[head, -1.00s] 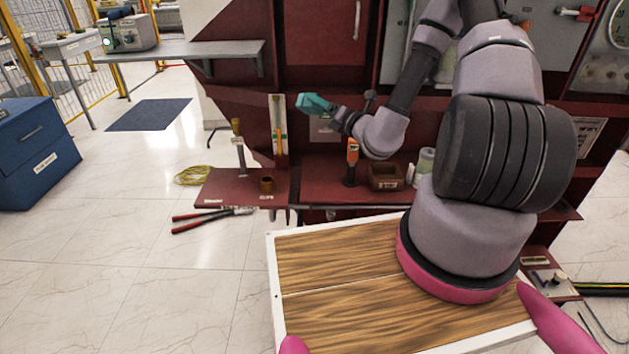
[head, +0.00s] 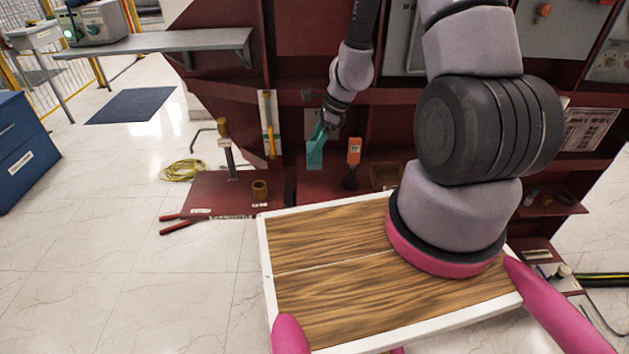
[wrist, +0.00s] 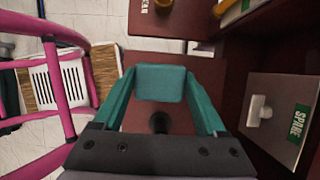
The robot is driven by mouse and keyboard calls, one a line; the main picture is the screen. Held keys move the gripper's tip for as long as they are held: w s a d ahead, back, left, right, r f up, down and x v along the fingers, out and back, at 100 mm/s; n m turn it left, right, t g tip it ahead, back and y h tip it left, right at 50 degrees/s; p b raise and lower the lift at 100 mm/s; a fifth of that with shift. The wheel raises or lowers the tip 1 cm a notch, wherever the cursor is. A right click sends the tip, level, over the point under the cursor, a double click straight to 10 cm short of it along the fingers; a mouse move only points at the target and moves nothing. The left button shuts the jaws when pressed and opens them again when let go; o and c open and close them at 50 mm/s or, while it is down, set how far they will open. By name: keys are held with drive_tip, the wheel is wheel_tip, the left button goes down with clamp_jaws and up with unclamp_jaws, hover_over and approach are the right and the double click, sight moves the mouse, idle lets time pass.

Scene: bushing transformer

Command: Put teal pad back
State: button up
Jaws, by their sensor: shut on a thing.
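The teal pad (wrist: 161,83) is a flat, rounded block between the two teal fingers of my gripper (wrist: 160,93) in the wrist view. My gripper is shut on it. In the head view the pad (head: 315,157) hangs below my wrist, pointing down, in front of the dark red shelf unit. There the fingers and pad are the same colour and hard to tell apart. In the wrist view a dark red shelf surface lies beyond the pad, with a small dark round thing (wrist: 159,121) just below the pad's image. I cannot tell the height of the pad above the shelf.
An orange-topped tool (head: 353,158) stands right of the pad, with a brown box (head: 386,173) beyond it. A brass cup (head: 260,190) and an upright tool (head: 228,155) stand left. A plate marked SPARE (wrist: 283,115) is at right in the wrist view.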

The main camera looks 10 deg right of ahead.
drive_tip(key=shift+w+d+f, duration=0.5)
drive_tip(key=shift+w+d, duration=0.05)
drive_tip(key=shift+d, duration=0.05)
wheel_tip(320, 180, down, 4)
drive_tip(key=shift+r, duration=0.1)
wheel_tip(320, 180, down, 5)
drive_tip(key=shift+f, duration=0.1)
drive_tip(key=o, duration=1.1)
drive_tip(key=v, duration=1.2)
drive_tip(key=shift+a+r, duration=0.25)
drive_tip(key=shift+r, duration=0.05)
